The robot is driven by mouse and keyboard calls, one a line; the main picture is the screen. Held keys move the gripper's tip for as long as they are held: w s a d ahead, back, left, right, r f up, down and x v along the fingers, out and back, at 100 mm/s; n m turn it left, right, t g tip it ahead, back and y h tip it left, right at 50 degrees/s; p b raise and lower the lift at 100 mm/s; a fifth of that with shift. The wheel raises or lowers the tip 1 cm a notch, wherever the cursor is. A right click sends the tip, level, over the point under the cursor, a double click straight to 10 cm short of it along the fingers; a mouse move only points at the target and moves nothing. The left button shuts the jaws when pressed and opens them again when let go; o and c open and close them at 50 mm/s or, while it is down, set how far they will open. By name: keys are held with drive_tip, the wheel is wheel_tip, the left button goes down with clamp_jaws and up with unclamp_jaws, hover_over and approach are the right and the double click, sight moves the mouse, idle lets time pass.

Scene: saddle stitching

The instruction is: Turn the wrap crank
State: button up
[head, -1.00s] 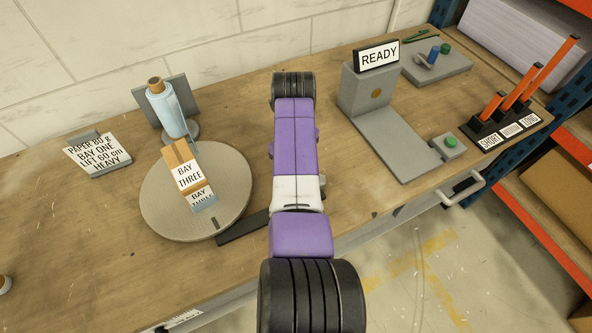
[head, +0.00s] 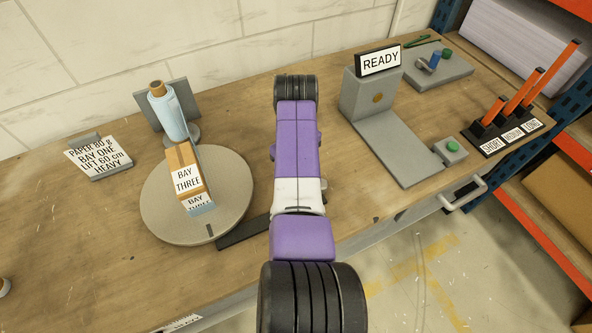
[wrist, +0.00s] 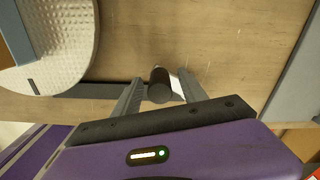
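The crank is a dark bar (head: 243,232) at the front edge of the round turntable (head: 160,222); it also shows in the wrist view (wrist: 100,90). A dark upright cylindrical knob (wrist: 160,86) stands at its right end. My gripper (wrist: 160,78) is over the knob, one finger on each side, with a narrow gap visible on both sides. The fingers are apart; I see no clear contact. In the head view my arm hides the knob and fingers. An orange-brown box (head: 182,157) labelled BAY THREE stands on the turntable.
A blue bottle-shaped roll (head: 168,112) stands behind the turntable. A paper sign (head: 98,157) is at left. A grey station with a READY sign (head: 379,60), a green button (head: 452,146) and orange sticks (head: 520,90) are at right. Bare bench lies between.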

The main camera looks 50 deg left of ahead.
drive_tip(key=shift+r, duration=0.1)
drive_tip(key=shift+r, duration=3.8)
